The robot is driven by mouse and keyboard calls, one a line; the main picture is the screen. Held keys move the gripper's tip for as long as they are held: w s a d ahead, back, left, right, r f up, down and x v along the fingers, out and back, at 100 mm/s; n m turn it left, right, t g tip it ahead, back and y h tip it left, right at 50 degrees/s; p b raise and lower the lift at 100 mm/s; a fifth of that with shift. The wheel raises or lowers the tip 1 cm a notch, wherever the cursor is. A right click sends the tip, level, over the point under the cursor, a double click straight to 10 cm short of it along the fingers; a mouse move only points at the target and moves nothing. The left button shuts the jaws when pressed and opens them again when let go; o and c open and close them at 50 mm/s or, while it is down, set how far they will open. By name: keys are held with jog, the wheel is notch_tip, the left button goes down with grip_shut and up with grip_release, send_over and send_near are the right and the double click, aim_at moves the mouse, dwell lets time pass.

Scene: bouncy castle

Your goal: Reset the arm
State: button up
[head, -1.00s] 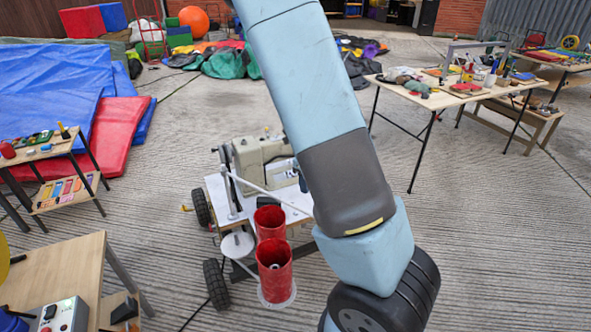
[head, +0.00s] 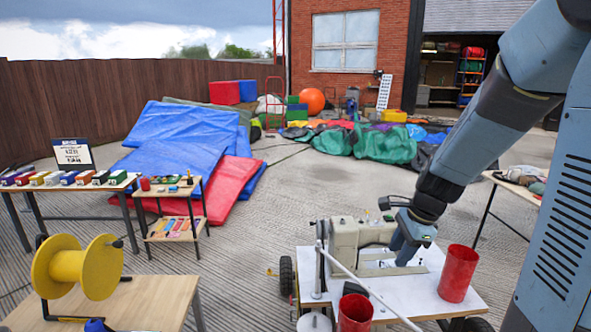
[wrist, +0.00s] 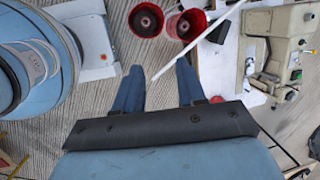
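My arm comes in from the right side of the head view and bends down to my gripper (head: 402,262), which hangs over the white cart top (head: 415,292) in front of the cream sewing machine (head: 345,240). In the wrist view my gripper (wrist: 158,66) has its two blue fingers apart with nothing between them. Two red cups stand near it: one on the cart's right side (head: 458,273) and one at its front edge (head: 354,312). Both cups also show at the top of the wrist view, beyond the fingertips.
A white rod (head: 365,285) slants across the cart. A wooden table with a yellow spool (head: 78,267) stands at the left front. Small tables with goods (head: 70,188) stand behind it. Blue mats (head: 170,150) and a green heap (head: 385,146) lie farther back. Concrete between is clear.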

jog(key=s+a+r+n+t+h, duration=0.1)
jog(key=s+r+n+t+h, duration=0.1)
jog(key=s+r+n, duration=1.4)
jog(key=shift+s+a+r+n+t+h, duration=0.3)
jog(key=shift+s+r+n+t, duration=0.1)
jog(key=shift+n+t, duration=0.35)
dwell(0.9)
